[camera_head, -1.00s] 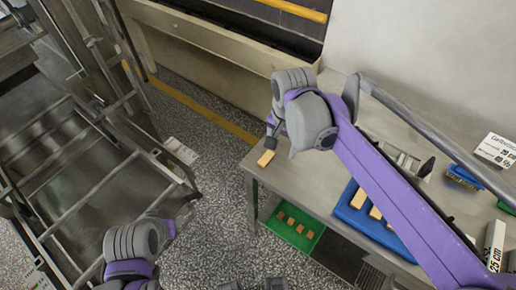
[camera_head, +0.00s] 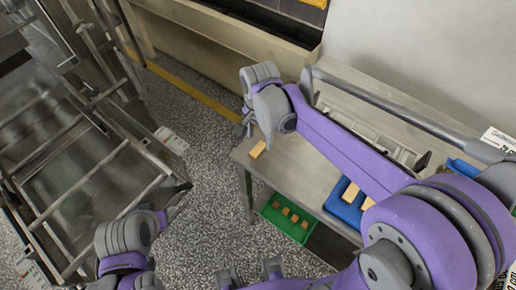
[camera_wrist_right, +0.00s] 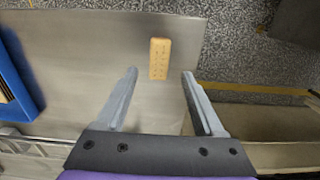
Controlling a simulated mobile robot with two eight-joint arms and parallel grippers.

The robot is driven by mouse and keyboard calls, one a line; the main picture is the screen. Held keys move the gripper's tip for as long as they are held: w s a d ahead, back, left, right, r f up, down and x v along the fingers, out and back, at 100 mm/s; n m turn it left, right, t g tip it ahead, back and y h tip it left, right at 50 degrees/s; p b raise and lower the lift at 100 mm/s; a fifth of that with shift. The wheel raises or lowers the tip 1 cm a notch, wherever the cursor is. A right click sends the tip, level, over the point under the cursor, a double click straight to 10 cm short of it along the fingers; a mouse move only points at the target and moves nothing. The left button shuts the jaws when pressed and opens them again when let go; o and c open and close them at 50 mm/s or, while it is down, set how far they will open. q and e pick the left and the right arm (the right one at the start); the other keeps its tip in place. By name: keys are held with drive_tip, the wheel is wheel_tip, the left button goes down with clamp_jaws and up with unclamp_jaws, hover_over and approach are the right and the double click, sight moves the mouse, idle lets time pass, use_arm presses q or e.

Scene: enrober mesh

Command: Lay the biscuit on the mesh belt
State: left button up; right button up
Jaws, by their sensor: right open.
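A pale golden biscuit (camera_head: 257,149) lies flat near the corner of the grey metal table. In the right wrist view the biscuit (camera_wrist_right: 160,58) shows beyond and between the fingertips, touching neither. My right gripper (camera_wrist_right: 160,74) is open and empty; in the head view the right gripper (camera_head: 243,124) is beside the table corner, just up and left of the biscuit. My left gripper (camera_head: 179,202) is at the lower left by the metal machine; its jaws are too unclear to read. The machine frame (camera_head: 85,182) with crossbars stands at the left; I cannot clearly make out a mesh belt.
A blue tray (camera_head: 336,208) with several biscuits sits on the table (camera_head: 285,172), partly behind my right arm. A green tray (camera_head: 270,212) with several brown pieces is below the table. Speckled floor (camera_head: 200,235) lies open between machine and table.

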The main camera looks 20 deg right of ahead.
sight(259, 147)
drive_tip(key=f, duration=0.3)
drive_tip(key=shift+s+a+f, duration=0.1)
drive_tip(key=shift+s+f, duration=0.1)
drive_tip(key=shift+f, duration=0.1)
drive_tip(key=c, duration=1.1)
drive_tip(key=shift+r, duration=0.15)
